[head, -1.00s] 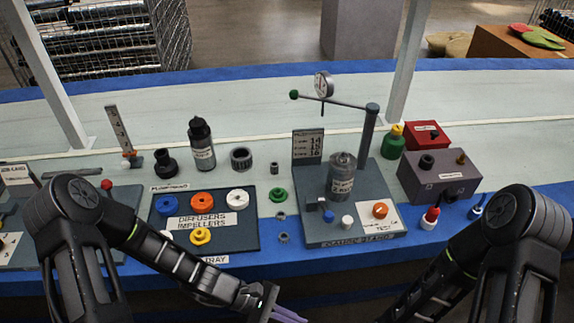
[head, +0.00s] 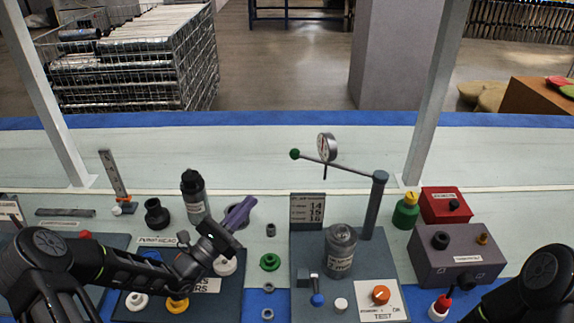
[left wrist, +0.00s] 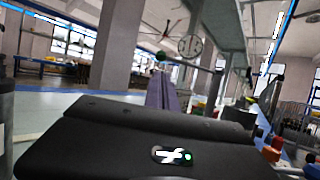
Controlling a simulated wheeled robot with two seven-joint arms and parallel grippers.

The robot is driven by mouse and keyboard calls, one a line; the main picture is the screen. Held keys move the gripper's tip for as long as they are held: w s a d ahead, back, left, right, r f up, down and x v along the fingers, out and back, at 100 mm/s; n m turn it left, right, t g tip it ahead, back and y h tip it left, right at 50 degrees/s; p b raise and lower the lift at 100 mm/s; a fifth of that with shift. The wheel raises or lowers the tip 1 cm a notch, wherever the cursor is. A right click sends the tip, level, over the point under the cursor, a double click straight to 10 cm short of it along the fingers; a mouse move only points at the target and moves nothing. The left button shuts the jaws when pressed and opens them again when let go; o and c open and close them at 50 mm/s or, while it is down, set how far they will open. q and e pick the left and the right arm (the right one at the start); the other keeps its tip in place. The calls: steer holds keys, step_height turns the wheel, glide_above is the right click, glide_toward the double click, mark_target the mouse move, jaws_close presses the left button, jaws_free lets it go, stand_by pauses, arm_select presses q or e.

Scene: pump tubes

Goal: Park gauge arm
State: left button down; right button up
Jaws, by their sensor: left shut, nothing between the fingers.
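The gauge arm (head: 347,167) is a thin grey bar running left from the top of a grey post (head: 373,210). It carries a round white dial gauge (head: 326,147) and ends in a green ball knob (head: 294,154). The dial (left wrist: 190,46) and knob (left wrist: 160,56) also show in the left wrist view, beyond the fingers. My left gripper (head: 247,202) has purple fingers, is shut and empty, and points up, left of the knob and apart from it. The fingers also show in the left wrist view (left wrist: 163,94). My right gripper is out of the head view.
The gauge stand (head: 301,238) bears a grey canister (head: 340,252) and a number card (head: 307,209). A dark bottle (head: 194,196) stands behind my left forearm, which covers part of the parts tray (head: 238,311). A grey box (head: 458,255) and green bottle (head: 405,211) stand right of the post.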

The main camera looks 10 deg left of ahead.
arm_select(q)
steer(key=shift+w+d, duration=0.1)
steer(key=x, duration=1.4)
